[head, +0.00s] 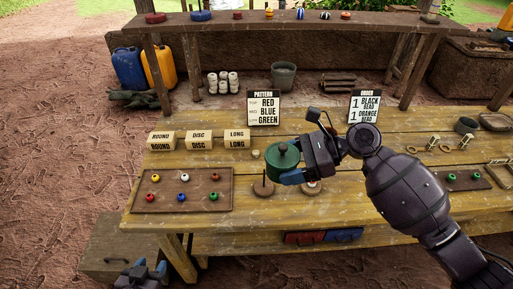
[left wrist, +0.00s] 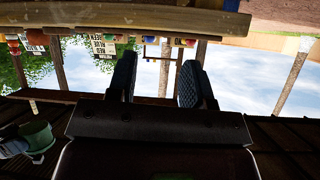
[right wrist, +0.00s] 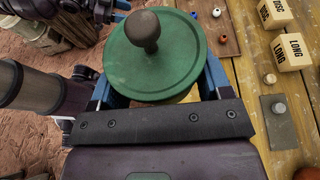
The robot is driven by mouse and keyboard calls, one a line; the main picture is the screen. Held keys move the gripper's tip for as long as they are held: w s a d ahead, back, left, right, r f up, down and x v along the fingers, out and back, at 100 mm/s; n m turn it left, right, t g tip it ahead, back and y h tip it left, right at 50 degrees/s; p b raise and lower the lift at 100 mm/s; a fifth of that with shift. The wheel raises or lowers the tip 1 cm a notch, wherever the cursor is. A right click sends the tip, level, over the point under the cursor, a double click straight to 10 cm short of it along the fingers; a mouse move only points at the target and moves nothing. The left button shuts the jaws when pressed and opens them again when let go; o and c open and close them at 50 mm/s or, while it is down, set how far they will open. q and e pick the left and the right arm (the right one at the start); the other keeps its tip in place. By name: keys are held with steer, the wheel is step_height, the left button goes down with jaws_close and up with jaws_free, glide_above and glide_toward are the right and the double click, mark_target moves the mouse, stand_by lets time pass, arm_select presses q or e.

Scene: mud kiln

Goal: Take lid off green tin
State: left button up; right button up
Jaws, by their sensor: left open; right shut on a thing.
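The green tin (head: 283,172) is in my right gripper (head: 288,176), held up above the table's front half. Its round green lid (right wrist: 160,65) sits on top, with a brown knob (right wrist: 143,30) upward. In the right wrist view the blue fingers are on either side of the tin, and the lid hides most of its body. My left gripper (head: 141,273) is low at the left, in front of and below the table edge, well apart from the tin. In the left wrist view its two fingers (left wrist: 158,82) are spread with nothing between them.
A bead tray (head: 208,205) lies on the table at the left. Labelled blocks (head: 195,140) stand behind it. Two signs (head: 264,107) (head: 364,106) stand at the back. A wooden bench (head: 103,262) is near my left gripper.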

arm_select(q)
steer(key=w+d+r+m+t+h, duration=0.1)
steer(key=w+d+r+h, duration=0.25)
steer(key=w+r, duration=0.65)
steer(key=w+d+r+m+t+h, duration=0.1)
steer(key=w+d+r+t+h, duration=0.3)
steer(key=w+r, duration=0.6)
steer(key=m+g+h, duration=1)
steer(key=m+g, duration=0.4)
steer(key=g, duration=0.2)
glide_toward(281, 146)
steer(key=d, duration=1.1)
steer(key=shift+w+d+f, duration=0.1)
steer(key=shift+w+f, duration=0.25)
jaws_close()
